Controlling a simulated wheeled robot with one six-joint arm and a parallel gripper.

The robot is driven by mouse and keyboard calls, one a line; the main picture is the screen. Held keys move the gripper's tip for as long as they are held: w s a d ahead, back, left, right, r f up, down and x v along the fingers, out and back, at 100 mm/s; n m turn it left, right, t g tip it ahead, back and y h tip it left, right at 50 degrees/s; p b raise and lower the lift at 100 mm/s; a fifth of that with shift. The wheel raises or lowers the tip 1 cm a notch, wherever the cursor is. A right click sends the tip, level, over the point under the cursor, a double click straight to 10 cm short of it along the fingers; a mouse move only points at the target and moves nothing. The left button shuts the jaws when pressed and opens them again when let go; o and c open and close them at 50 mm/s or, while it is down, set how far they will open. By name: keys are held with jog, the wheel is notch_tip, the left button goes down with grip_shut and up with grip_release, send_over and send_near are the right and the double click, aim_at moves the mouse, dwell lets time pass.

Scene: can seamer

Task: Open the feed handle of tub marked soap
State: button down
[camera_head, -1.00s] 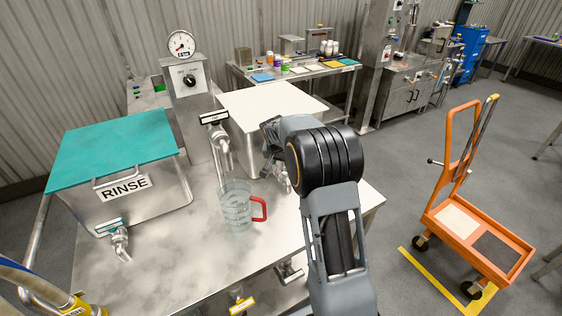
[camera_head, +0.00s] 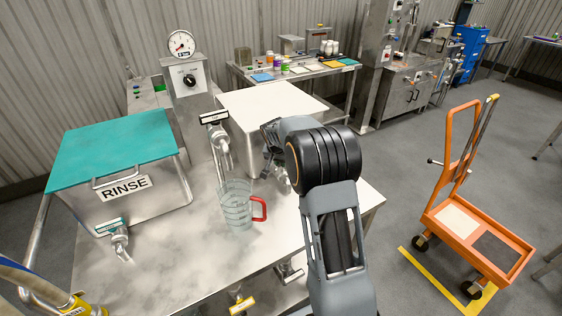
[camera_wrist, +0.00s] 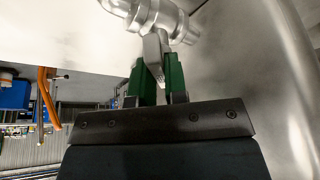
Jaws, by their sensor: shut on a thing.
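A metal tub with a white lid (camera_head: 265,100) stands on the steel table, right of the tub marked RINSE (camera_head: 135,195). No soap marking is readable on the white-lidded tub from here. My gripper (camera_head: 274,150) is at that tub's right front side, mostly hidden behind my own arm. In the wrist view, the green fingers of my gripper (camera_wrist: 156,66) are shut on a grey flat metal handle (camera_wrist: 154,46). The handle joins a silver valve (camera_wrist: 160,15) at the top of that view. The valve's outlet is partly cut off.
A clear measuring jug with a red handle (camera_head: 238,205) stands on the table left of my arm. Another tap with a dark label (camera_head: 215,118) rises behind it. A pedestal with a dial (camera_head: 188,85) stands behind. An orange cart (camera_head: 475,235) is on the floor to the right.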

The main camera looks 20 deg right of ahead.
jog(key=n, duration=0.2)
jog(key=n+t+y+p, duration=0.1)
jog(key=n, duration=0.1)
jog(key=shift+d+n+y, duration=0.15)
jog(key=shift+n+y, duration=0.15)
jog(key=n+y, duration=0.1)
jog(key=n, duration=0.1)
jog(key=shift+f+n+b, duration=0.1)
jog(key=shift+n+b, duration=0.3)
jog(key=shift+n+y+b, duration=0.3)
jog(key=shift+n+b, duration=0.05)
jog(key=shift+n, duration=0.35)
jog(key=c, duration=1.1)
grip_release()
jog(key=shift+c, duration=0.2)
